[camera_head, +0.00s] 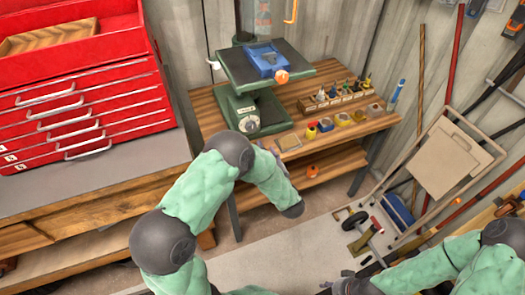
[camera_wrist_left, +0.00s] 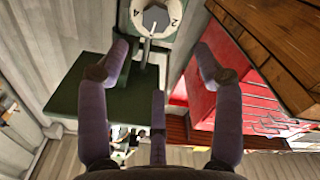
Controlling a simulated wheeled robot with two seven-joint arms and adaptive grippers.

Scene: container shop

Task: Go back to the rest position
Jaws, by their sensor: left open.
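My left gripper (camera_wrist_left: 163,55) is open and empty, its purple-grey fingers spread in the left wrist view. In the head view my left arm bends over in front of the workbench (camera_head: 212,112), and the forearm hides most of that gripper. A green drill press (camera_head: 245,108) with a dial stands on the bench behind the arm. It also shows in the left wrist view (camera_wrist_left: 95,95), beyond the fingers and apart from them. My right gripper (camera_head: 342,284) shows only in part at the bottom edge, dark and partly cut off; its fingers are too unclear to judge.
A blue vise (camera_head: 268,61) sits on the press table. A rack of small bits (camera_head: 345,97) and several small boxes stand at the bench's right. A red tool chest (camera_head: 85,100) is at left. A folded trolley (camera_head: 445,160) leans at right. Some grey floor (camera_head: 300,245) is clear.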

